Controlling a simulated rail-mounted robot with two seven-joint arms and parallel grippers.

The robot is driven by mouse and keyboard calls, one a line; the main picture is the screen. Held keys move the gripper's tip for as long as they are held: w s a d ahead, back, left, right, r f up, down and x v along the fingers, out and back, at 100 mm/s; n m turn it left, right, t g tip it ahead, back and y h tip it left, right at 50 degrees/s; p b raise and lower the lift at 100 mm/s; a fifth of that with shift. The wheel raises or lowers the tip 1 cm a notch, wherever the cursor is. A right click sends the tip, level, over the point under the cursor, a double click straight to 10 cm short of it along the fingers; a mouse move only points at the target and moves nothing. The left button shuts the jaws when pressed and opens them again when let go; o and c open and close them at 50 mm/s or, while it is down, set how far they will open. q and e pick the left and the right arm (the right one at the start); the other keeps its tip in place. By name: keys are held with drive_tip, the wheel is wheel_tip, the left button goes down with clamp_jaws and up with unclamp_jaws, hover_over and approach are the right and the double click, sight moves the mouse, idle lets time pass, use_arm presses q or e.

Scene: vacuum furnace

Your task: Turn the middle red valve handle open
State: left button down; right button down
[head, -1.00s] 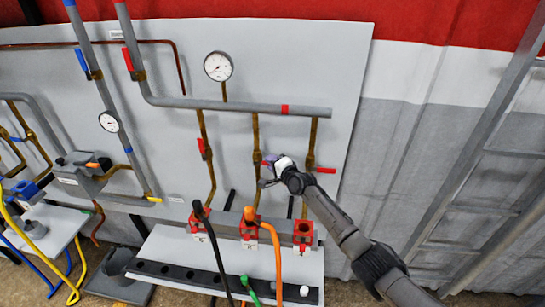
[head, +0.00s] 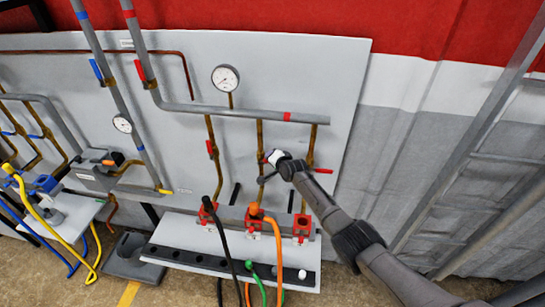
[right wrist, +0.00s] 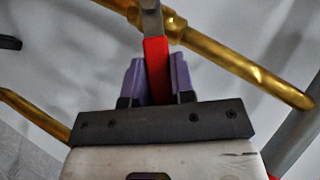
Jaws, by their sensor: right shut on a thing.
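The middle red valve handle (right wrist: 157,62) stands between the two purple fingers of my right gripper (right wrist: 158,80) in the right wrist view. The fingers are shut on it. Its valve sits on the middle brass pipe (right wrist: 235,65). In the head view my right gripper (head: 268,160) is at that middle pipe and hides most of the handle. The left red valve handle (head: 211,147) lies along its pipe. The right red valve handle (head: 323,170) sticks out sideways from its pipe. My left gripper is not in view.
A grey horizontal pipe (head: 245,113) with a gauge (head: 225,78) above it runs over the three brass pipes. Below, a shelf (head: 190,230) carries red connectors with black and orange hoses. A ladder-like frame (head: 455,150) stands at the right.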

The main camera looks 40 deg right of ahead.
idle(0.3)
drive_tip(key=c, duration=1)
unclamp_jaws()
drive_tip(key=shift+o, duration=0.2)
drive_tip(key=p+v, duration=0.3)
drive_tip(key=v, duration=1.1)
